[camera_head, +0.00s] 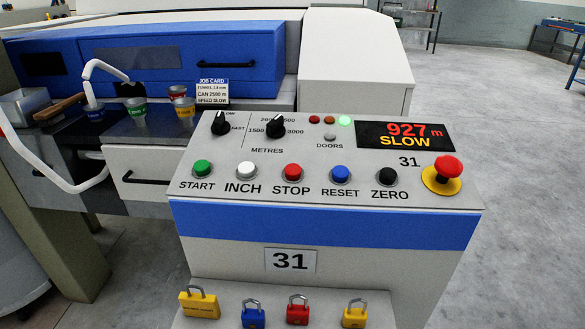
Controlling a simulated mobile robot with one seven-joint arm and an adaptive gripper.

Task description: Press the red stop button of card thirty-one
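The red STOP button (292,170) is a small round push button in the middle of the button row on the sloped panel (300,200) of card 31. The number 31 shows on the panel and on the plate (290,261) below it. A white INCH button (246,169) is to its left and a blue RESET button (340,174) to its right. A larger red mushroom button (447,167) on a yellow base is at the panel's right end, apart from the row. My gripper is not in view. Nothing covers the STOP button.
The display (406,135) reads 927 m, SLOW; a green lamp (344,121) is lit. Several padlocks (297,310) are on the ledge below. Small tins (136,107) and a job card (212,90) are at the back left. Open floor (510,180) lies to the right.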

